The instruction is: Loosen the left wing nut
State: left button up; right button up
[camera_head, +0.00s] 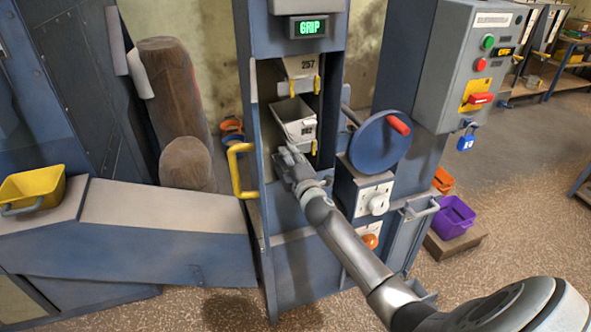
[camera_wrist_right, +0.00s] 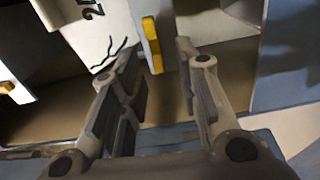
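My right gripper (camera_head: 288,157) is at the front of the elevator opening, just below the lower pale bucket (camera_head: 297,122). In the right wrist view my right gripper (camera_wrist_right: 158,52) has its two fingers apart. A yellow wing nut (camera_wrist_right: 152,44) shows in the gap, nearer the left finger; I cannot tell if they touch. A second yellow nut (camera_wrist_right: 7,87) is at the left edge of that view. In the head view a yellow wing nut (camera_head: 314,147) shows right of my gripper. The lower bucket's left nut is not visible there. My left gripper is not in view.
The upper bucket (camera_head: 303,67), marked 257, has yellow nuts on both sides. A yellow handle (camera_head: 240,170) stands left of the opening. The blue handwheel (camera_head: 378,142) is close to the right. A display (camera_head: 307,27) reads GRIP.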

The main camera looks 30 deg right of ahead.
jog(key=v, duration=1.1)
jog(key=shift+s, duration=0.2)
jog(key=shift+a, duration=0.15)
